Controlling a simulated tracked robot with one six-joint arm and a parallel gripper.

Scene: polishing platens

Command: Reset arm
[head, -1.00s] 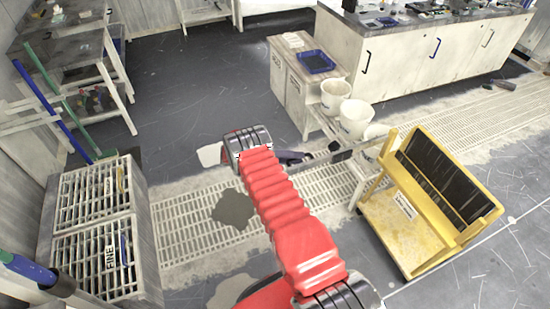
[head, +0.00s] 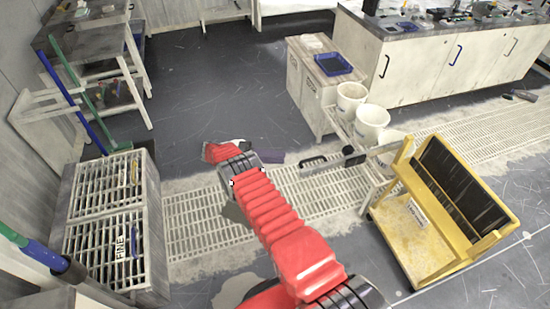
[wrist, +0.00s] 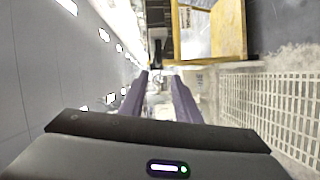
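My red ribbed arm reaches up and leftward across the middle of the head view, with a dark joint at its far end. The wrist picture is rolled sideways.
A yellow cart (head: 405,235) stands at right, also in the wrist view (wrist: 243,30). White buckets (head: 371,122) stand behind it, near a cabinet with a blue tray (head: 333,64). A slatted rack (head: 135,262) stands left. Floor grating (head: 200,235) runs beneath my arm.

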